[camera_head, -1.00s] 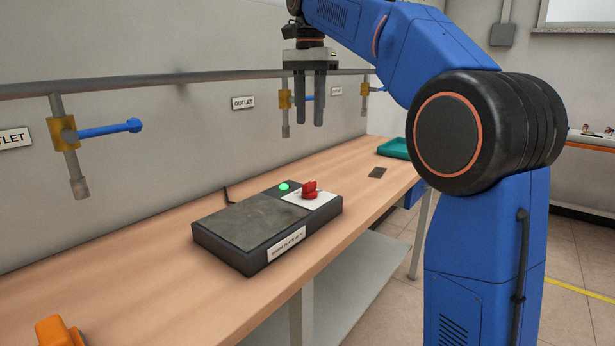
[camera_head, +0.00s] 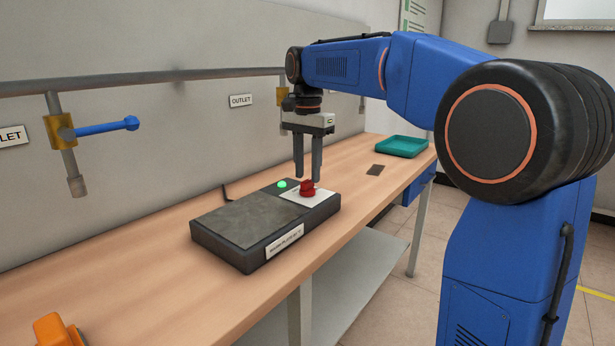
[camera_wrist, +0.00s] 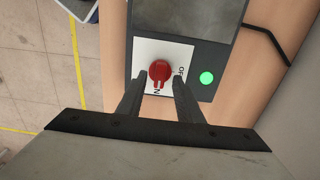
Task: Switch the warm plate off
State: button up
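The warm plate (camera_head: 245,222) is a dark grey box with a flat top on the wooden bench. Its red knob (camera_head: 307,187) sits on a white panel, and its green lamp (camera_head: 282,184) is lit. In the wrist view the knob (camera_wrist: 159,71) has its ridge pointing toward the "ON" marking, with "OFF" to its right; the green lamp (camera_wrist: 206,78) shows farther right. My gripper (camera_head: 308,178) is open and points down, just above the knob. In the wrist view its fingers (camera_wrist: 160,84) lie either side of the knob's near end, with a gap; nothing is held.
A teal tray (camera_head: 402,147) and a small dark flat piece (camera_head: 376,170) lie farther along the bench. An orange object (camera_head: 56,332) is at the near left. A wall pipe with a blue-handled valve (camera_head: 105,128) runs behind. A dark cable (camera_head: 227,193) leaves the plate's back.

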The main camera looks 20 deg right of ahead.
jog(key=shift+f, duration=1.05)
grip_shut()
